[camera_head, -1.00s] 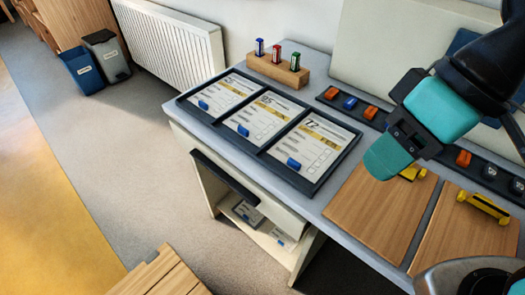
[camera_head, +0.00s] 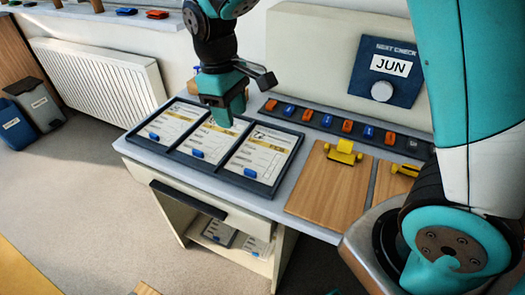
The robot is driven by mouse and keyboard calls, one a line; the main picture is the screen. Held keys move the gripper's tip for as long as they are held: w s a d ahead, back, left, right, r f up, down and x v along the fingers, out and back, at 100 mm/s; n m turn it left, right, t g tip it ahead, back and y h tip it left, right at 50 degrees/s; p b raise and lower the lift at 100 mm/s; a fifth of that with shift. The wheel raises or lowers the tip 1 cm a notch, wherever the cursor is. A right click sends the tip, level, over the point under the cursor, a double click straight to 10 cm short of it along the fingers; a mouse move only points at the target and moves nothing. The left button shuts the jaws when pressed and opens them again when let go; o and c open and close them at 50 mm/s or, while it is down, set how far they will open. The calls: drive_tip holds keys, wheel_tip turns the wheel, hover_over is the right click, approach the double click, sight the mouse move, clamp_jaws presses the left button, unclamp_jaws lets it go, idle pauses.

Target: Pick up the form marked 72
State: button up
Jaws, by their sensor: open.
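The form marked 72 (camera_head: 262,155) lies flat in the right compartment of the dark three-part tray (camera_head: 228,190). My gripper (camera_head: 224,118) points down, open and empty, above the far part of the middle form (camera_head: 205,140), left of the 72 form. It hides that form's top. Another form (camera_head: 168,122) lies in the left compartment.
A dark strip with orange and blue pieces (camera_head: 345,127) runs behind the tray. Right of it are wooden boards (camera_head: 325,185) with yellow clips (camera_head: 343,152). A sign reading JUN (camera_head: 388,72) stands behind. More papers lie on the shelf below (camera_head: 218,232).

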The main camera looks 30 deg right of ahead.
hover_over(248, 170)
drive_tip(key=a, duration=0.1)
drive_tip(key=f, duration=1.1)
drive_tip(key=shift+w+a+f, duration=0.2)
drive_tip(key=shift+w+f, duration=0.1)
drive_tip(key=shift+f, duration=0.1)
drive_tip(key=shift+s+d+f+p, duration=0.1)
drive_tip(key=shift+d+f, duration=0.1)
drive_tip(key=shift+f, duration=0.7)
drive_tip(key=shift+s+d+f+p, duration=0.1)
drive_tip(key=shift+d+f, duration=0.15)
drive_tip(key=shift+f, duration=0.65)
drive_tip(key=shift+s+d+f+p, duration=0.1)
drive_tip(key=shift+d+f, duration=0.1)
drive_tip(key=shift+f, duration=0.7)
drive_tip(key=shift+w, duration=0.1)
clamp_jaws()
